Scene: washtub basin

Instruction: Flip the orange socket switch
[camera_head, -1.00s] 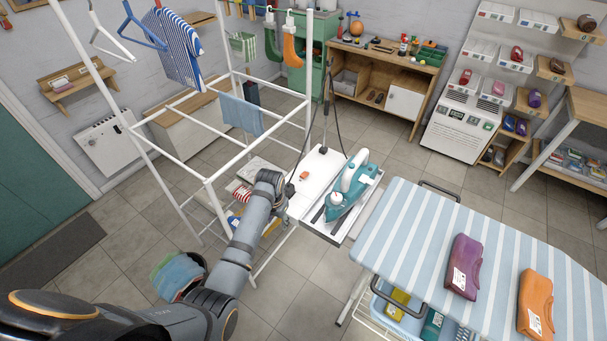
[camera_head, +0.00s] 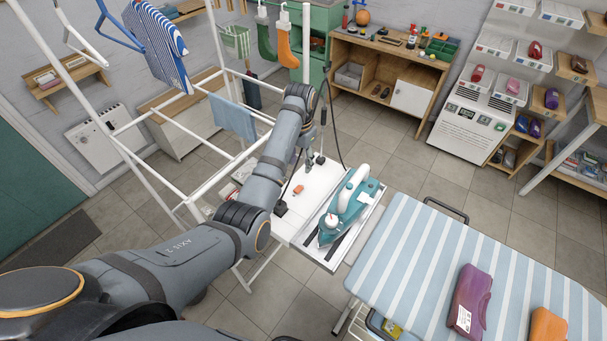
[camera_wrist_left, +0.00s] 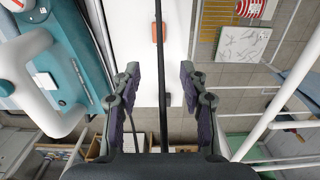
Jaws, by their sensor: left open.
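The orange socket switch (camera_head: 298,189) is a small orange piece on the white board (camera_head: 290,222) beside the iron. In the left wrist view the orange switch (camera_wrist_left: 158,32) lies on the white strip, ahead of my fingers and near the middle. My left gripper (camera_wrist_left: 160,80) is open, with its two dark fingers apart and short of the switch. A black cord (camera_wrist_left: 159,55) runs between the fingers in that view. In the head view my left arm reaches over the drying rack and the gripper hangs behind the switch, small and partly hidden. My right gripper is not in view.
A teal and white iron (camera_head: 345,212) stands right of the switch, close by. The white drying rack (camera_head: 160,120) is on the left. A striped ironing board (camera_head: 400,270) holds a purple case (camera_head: 468,300) and an orange case (camera_head: 547,326).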

